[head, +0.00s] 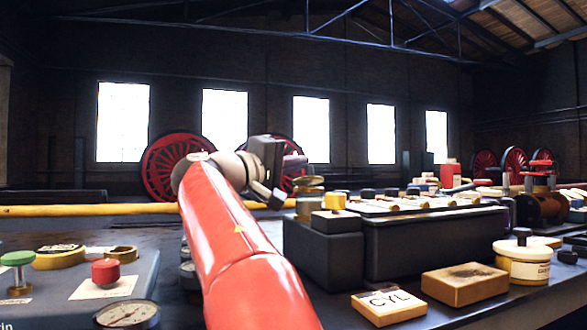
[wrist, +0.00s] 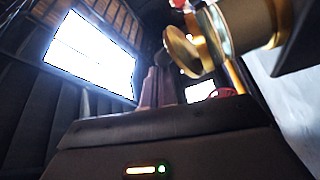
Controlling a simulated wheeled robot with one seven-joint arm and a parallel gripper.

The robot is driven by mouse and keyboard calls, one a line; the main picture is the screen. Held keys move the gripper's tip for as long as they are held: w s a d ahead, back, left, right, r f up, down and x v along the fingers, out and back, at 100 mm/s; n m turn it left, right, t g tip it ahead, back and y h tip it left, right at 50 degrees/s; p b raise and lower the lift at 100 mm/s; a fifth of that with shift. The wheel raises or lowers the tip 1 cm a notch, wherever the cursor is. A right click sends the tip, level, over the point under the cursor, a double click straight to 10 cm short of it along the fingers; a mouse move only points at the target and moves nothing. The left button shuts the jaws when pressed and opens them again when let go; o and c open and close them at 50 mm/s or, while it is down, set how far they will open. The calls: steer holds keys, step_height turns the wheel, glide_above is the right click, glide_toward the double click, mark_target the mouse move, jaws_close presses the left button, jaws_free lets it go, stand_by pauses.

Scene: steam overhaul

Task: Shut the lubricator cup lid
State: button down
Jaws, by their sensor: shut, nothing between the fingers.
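The lubricator cup (head: 309,207) is a small brass and glass cup with a round brass lid (head: 309,182) at its top. It stands at the left end of the dark block, just right of my gripper. In the wrist view the cup (wrist: 232,28) shows large and tilted at the upper right, with a brass disc (wrist: 182,52) at its end. I cannot tell how far the lid stands open. My gripper (head: 270,196) is shut and empty, pointing down beside the cup, apparently apart from it. The contact side of the fingertips is hard to make out.
A long dark block (head: 420,240) carries several small parts right of the cup. A yellow rail (head: 90,210) runs behind. A wooden box (head: 464,285), a CYL block (head: 388,305) and a cream tin (head: 522,267) stand at the front right. A gauge (head: 127,315) lies at the front left.

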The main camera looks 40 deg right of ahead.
steer(key=shift+s+a+f+b, duration=0.1)
steer(key=shift+s+f+b, duration=0.4)
steer(key=shift+b, duration=0.05)
steer(key=shift+f, duration=0.1)
steer(key=shift+s+f, duration=0.1)
steer(key=shift+f, duration=0.1)
stand_by(0.3)
step_height(320, 180, up, 4)
steer(key=p, duration=0.3)
steer(key=shift+r, duration=0.2)
steer(key=w+a+f, duration=0.2)
steer(key=a+f, duration=0.2)
steer(key=a, duration=0.5)
steer(key=shift+w+a+b, duration=0.15)
steer(key=shift+w+b, duration=0.1)
steer(key=shift+b, duration=0.1)
